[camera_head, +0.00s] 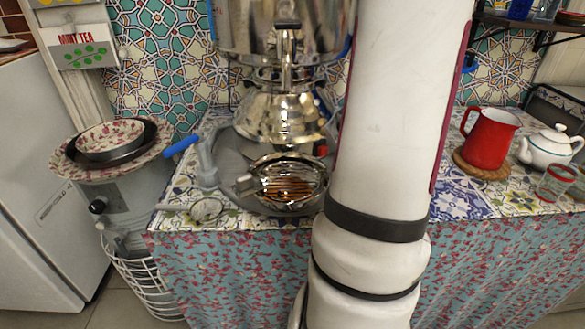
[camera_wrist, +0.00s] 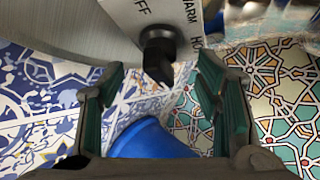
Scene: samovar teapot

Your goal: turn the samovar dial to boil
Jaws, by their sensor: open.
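The samovar (camera_head: 280,115) is a shiny metal urn standing on a round tray at the back of the table in the head view. In the wrist view its black dial (camera_wrist: 158,50) sits on a pale panel (camera_wrist: 128,12). The panel reads OFF, WARM and part of a word starting HO; no boil mark is readable. I cannot tell exactly where the dial points. My gripper (camera_wrist: 161,66) is open, with one finger to each side of the dial. Contact cannot be made out. In the head view my arm hides the gripper and the dial.
A metal bowl (camera_head: 290,183) sits in front of the samovar, with a small strainer (camera_head: 206,209) to its left. A red jug (camera_head: 489,138) and a white teapot (camera_head: 549,147) stand at right. Something blue (camera_wrist: 150,140) lies beyond the fingers in the wrist view.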

